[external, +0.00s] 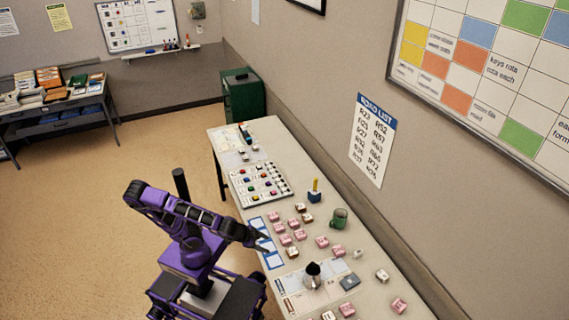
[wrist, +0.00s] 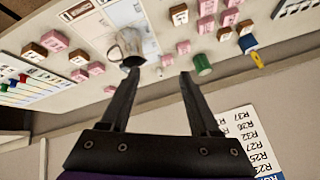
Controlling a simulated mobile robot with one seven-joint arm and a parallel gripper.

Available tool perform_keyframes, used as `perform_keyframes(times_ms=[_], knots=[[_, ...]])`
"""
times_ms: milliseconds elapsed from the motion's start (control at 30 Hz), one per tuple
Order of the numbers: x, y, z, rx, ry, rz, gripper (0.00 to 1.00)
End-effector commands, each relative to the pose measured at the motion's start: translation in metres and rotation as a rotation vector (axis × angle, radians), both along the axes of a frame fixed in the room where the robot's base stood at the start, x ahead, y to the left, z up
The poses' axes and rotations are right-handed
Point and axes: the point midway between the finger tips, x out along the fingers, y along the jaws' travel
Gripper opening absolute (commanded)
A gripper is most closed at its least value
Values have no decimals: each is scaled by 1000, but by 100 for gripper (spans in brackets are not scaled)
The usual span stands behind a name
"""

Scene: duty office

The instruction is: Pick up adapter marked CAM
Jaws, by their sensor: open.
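Small pink, brown and white blocks with printed tops are spread over the long table (external: 375,293). The print is too small or blurred to tell which one is marked CAM. My gripper (external: 263,243) is over the table's left edge, by a blue-and-white card strip. In the wrist view my gripper (wrist: 160,73) is open, with nothing between its fingers.
A dark-topped metal vessel (external: 312,277) stands on a printed sheet, and it shows near the left finger in the wrist view (wrist: 131,47). A green mug (external: 338,219) and a blue holder (external: 314,195) stand behind the blocks. The wall borders the table's right side.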

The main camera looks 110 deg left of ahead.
Motion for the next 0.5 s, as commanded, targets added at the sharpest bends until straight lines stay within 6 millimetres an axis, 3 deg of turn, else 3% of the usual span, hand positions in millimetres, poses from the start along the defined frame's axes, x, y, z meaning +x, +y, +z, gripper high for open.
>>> perform_keyframes(times_ms=[300, 500], knots=[[62, 32, -37, -43, -74, 128, 62], [87, 42, -45, -101, -134, 167, 62]])
